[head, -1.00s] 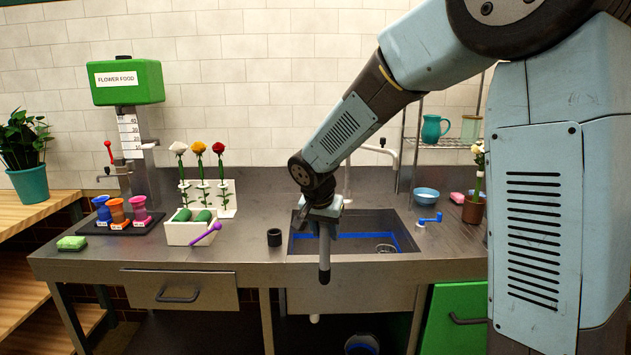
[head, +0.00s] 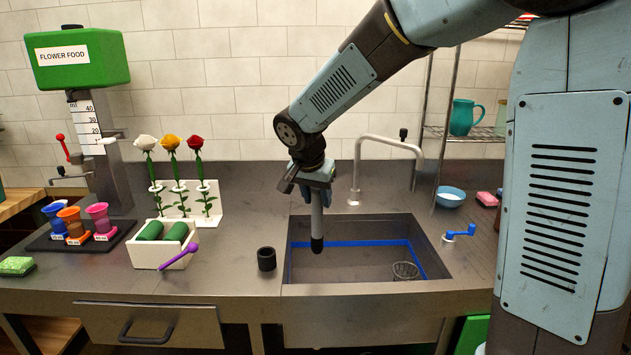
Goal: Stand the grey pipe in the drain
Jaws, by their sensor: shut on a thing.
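My gripper (head: 316,184) is shut on the upper part of the grey pipe (head: 317,218). The pipe hangs upright with its black lower end down, over the left part of the sink (head: 350,262). Its lower end appears clear of the sink floor, though the exact height is hard to tell. A small round mesh basket (head: 405,270) sits at the right front of the sink floor. I cannot tell whether the drain opening is under this basket or elsewhere; no open hole is clearly visible.
A black cup (head: 267,259) stands on the counter left of the sink. A tap (head: 385,147) arches behind the sink. A blue crank handle (head: 460,233) is at its right. A white box (head: 162,243) with green rolls and a purple tool stands further left.

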